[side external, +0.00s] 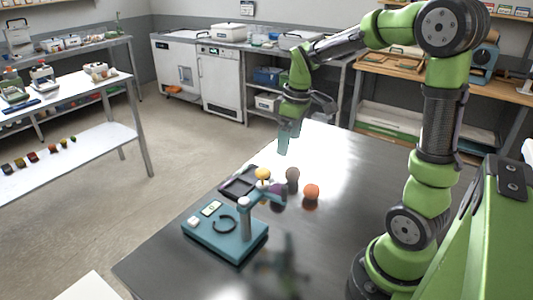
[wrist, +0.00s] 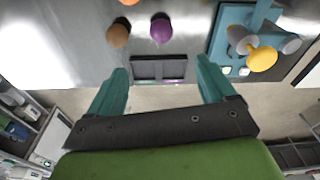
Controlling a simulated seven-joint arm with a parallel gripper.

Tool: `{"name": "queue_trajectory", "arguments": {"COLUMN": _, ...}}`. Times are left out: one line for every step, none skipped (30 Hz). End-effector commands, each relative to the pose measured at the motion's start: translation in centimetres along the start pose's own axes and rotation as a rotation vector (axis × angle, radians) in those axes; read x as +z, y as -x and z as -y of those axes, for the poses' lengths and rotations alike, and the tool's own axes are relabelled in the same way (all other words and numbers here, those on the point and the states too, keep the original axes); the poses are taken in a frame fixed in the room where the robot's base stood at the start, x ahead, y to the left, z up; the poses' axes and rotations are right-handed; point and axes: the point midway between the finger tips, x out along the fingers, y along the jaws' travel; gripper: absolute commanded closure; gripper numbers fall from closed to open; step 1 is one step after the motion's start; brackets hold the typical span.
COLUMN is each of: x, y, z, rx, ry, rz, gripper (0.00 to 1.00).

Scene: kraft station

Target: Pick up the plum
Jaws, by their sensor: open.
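The plum is a dark purple round fruit. In the wrist view the plum (wrist: 161,31) sits on the metal table near the top middle, beyond the fingertips. In the side view the plum (side external: 277,188) is partly hidden behind the arm of the teal stand. My gripper (side external: 287,142) hangs above the far part of the table, well above and apart from the plum. In the wrist view my gripper (wrist: 162,72) has its two teal fingers spread wide with nothing between them.
A brown round fruit (wrist: 118,35) and an orange fruit (side external: 311,191) lie near the plum. A dark tray (side external: 238,187) is beside them. A teal stand (side external: 224,236) with a raised arm is close by, with a yellow object (side external: 263,174) above it.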

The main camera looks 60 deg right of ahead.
Motion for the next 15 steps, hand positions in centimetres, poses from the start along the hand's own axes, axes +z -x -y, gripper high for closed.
{"name": "queue_trajectory", "arguments": {"x": 0.1, "y": -0.2, "z": 0.1, "rx": -0.004, "ry": 0.019, "rz": 0.005, "gripper": 0.17}}
{"name": "queue_trajectory", "arguments": {"x": 0.1, "y": -0.5, "z": 0.1, "rx": -0.005, "ry": 0.027, "rz": 0.006, "gripper": 0.17}}
{"name": "queue_trajectory", "arguments": {"x": 0.1, "y": -0.9, "z": 0.2, "rx": -0.007, "ry": 0.033, "rz": 0.008, "gripper": 0.17}}
{"name": "queue_trajectory", "arguments": {"x": 0.2, "y": -1.4, "z": 0.2, "rx": -0.008, "ry": 0.035, "rz": 0.008, "gripper": 0.17}}
{"name": "queue_trajectory", "arguments": {"x": 0.2, "y": -1.9, "z": 0.2, "rx": -0.008, "ry": 0.035, "rz": 0.010, "gripper": 0.17}}
{"name": "queue_trajectory", "arguments": {"x": 0.2, "y": -2.7, "z": 0.2, "rx": -0.008, "ry": 0.034, "rz": 0.010, "gripper": 0.17}}
{"name": "queue_trajectory", "arguments": {"x": 0.2, "y": -3.3, "z": 0.2, "rx": -0.009, "ry": 0.033, "rz": 0.010, "gripper": 0.17}}
{"name": "queue_trajectory", "arguments": {"x": 0.2, "y": -4.0, "z": 0.2, "rx": -0.009, "ry": 0.034, "rz": 0.011, "gripper": 0.17}}
{"name": "queue_trajectory", "arguments": {"x": 0.2, "y": -4.9, "z": 0.2, "rx": -0.008, "ry": 0.034, "rz": 0.010, "gripper": 0.17}}
{"name": "queue_trajectory", "arguments": {"x": 0.2, "y": -5.6, "z": 0.3, "rx": -0.009, "ry": 0.032, "rz": 0.010, "gripper": 0.17}}
{"name": "queue_trajectory", "arguments": {"x": 0.3, "y": -6.3, "z": 0.3, "rx": -0.009, "ry": 0.032, "rz": 0.010, "gripper": 0.17}}
{"name": "queue_trajectory", "arguments": {"x": 0.2, "y": -7.2, "z": 0.3, "rx": -0.009, "ry": 0.032, "rz": 0.010, "gripper": 0.17}}
{"name": "queue_trajectory", "arguments": {"x": 0.2, "y": -7.8, "z": 0.3, "rx": -0.009, "ry": 0.032, "rz": 0.009, "gripper": 0.17}}
{"name": "queue_trajectory", "arguments": {"x": 0.2, "y": -8.4, "z": 0.3, "rx": -0.008, "ry": 0.033, "rz": 0.010, "gripper": 0.17}}
{"name": "queue_trajectory", "arguments": {"x": 0.2, "y": -9.1, "z": 0.3, "rx": -0.008, "ry": 0.032, "rz": 0.009, "gripper": 0.17}}
